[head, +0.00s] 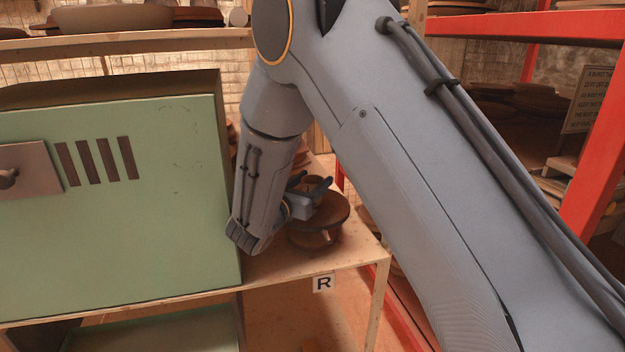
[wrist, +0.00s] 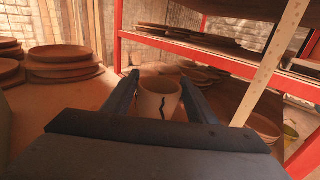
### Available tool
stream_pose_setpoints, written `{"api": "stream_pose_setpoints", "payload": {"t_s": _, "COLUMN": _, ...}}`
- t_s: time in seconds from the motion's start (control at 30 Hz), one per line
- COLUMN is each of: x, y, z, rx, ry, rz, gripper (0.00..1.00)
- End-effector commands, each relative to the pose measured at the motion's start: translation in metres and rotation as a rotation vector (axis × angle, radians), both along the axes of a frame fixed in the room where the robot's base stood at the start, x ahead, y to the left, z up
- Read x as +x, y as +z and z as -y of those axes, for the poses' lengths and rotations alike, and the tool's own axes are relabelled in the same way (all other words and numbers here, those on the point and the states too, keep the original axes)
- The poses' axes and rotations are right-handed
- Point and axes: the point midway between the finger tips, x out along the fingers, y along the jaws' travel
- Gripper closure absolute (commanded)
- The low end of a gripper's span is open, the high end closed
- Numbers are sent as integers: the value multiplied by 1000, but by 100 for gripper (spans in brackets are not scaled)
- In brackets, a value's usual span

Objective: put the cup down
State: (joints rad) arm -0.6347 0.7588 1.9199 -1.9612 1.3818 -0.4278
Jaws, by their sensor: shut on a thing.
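The cup (wrist: 158,98) is pale in the wrist view, with a dark crack-like line down its side. It sits between the two dark fingers of my gripper (wrist: 160,80), which is shut on it. In the head view my gripper (head: 312,186) and a small brown part of the cup (head: 316,180) show over a round brown disc on a short foot (head: 322,222). The disc stands on the wooden bench top, near its front right corner. The cup's base is hidden by my gripper, so I cannot tell whether it touches the disc.
A green metal box (head: 110,210) with dark slots stands left of my forearm. An "R" label (head: 323,283) is on the bench's front edge. Red racks (head: 597,150) with brown plates stand at right. Stacked brown plates (wrist: 62,60) lie at left in the wrist view.

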Motion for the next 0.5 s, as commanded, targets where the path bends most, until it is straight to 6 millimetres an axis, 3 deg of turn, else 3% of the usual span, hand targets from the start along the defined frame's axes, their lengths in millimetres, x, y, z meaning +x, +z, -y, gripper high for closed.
{"api": "stream_pose_setpoints", "payload": {"t_s": 0.23, "x": 0, "y": -3, "z": 0, "rx": 0, "ry": 0, "rz": 1, "gripper": 72}}
{"api": "stream_pose_setpoints", "payload": {"t_s": 0.27, "x": 0, "y": -3, "z": 0, "rx": 0, "ry": 0, "rz": 0, "gripper": 46}}
{"api": "stream_pose_setpoints", "payload": {"t_s": 0.3, "x": 0, "y": -3, "z": 0, "rx": 0, "ry": 0, "rz": 0, "gripper": 39}}
{"api": "stream_pose_setpoints", "payload": {"t_s": 0.37, "x": 0, "y": -2, "z": 0, "rx": 0, "ry": 0, "rz": 0, "gripper": 29}}
{"api": "stream_pose_setpoints", "payload": {"t_s": 0.5, "x": 0, "y": -2, "z": 0, "rx": 0, "ry": 0, "rz": 0, "gripper": 29}}
